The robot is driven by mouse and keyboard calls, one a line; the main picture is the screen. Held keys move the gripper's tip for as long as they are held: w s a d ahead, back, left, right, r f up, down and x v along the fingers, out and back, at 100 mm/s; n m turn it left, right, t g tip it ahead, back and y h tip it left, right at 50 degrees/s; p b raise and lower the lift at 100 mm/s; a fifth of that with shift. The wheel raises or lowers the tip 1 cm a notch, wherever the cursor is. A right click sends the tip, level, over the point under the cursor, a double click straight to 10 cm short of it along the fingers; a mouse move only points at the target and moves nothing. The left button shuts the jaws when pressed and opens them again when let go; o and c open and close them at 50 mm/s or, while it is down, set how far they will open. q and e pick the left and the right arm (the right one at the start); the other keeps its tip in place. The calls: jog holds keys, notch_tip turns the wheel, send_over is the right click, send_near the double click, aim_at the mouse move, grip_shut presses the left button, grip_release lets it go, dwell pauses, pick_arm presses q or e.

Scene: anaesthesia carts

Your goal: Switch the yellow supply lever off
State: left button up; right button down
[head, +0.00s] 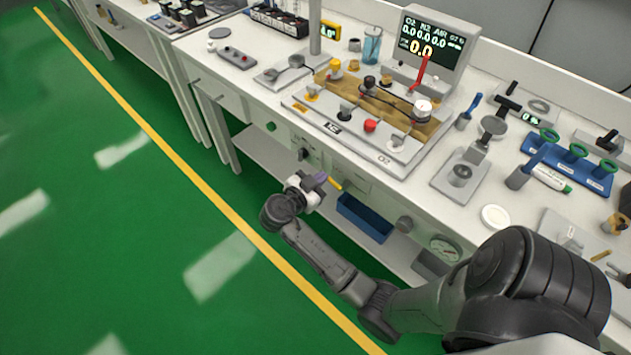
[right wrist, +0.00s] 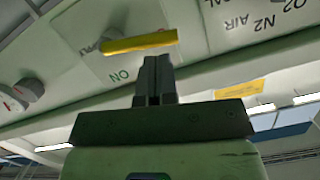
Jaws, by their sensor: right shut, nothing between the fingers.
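The yellow supply lever (right wrist: 139,42) lies across a pale panel in the right wrist view, slightly tilted, with a grey part at its left end. An "ON" label (right wrist: 120,75) shows upside down near it. In the head view, the lever (head: 331,182) is a small yellow bar on the front of the cart, under the worktop. My right gripper (right wrist: 156,62) is shut and empty, its fingertips close to the lever; I cannot tell whether they touch. In the head view, the right gripper (head: 318,181) is just left of the lever. My left gripper is out of view.
Dark knobs (head: 303,154) sit on the front panel left of the lever. The worktop above is crowded with valves and a monitor (head: 432,45). The green floor in front is clear.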

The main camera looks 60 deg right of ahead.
jog(key=shift+d+f, duration=0.25)
jog(key=shift+f, duration=0.05)
jog(key=shift+w+d+f+n+b, duration=0.15)
jog(key=shift+f+n+b, duration=0.15)
jog(key=shift+f, duration=0.25)
jog(key=shift+w+f+n+b, duration=0.2)
jog(key=shift+f+n, duration=0.1)
jog(key=shift+f, duration=0.2)
jog(key=v, duration=1.2)
jog(key=shift+r, duration=0.2)
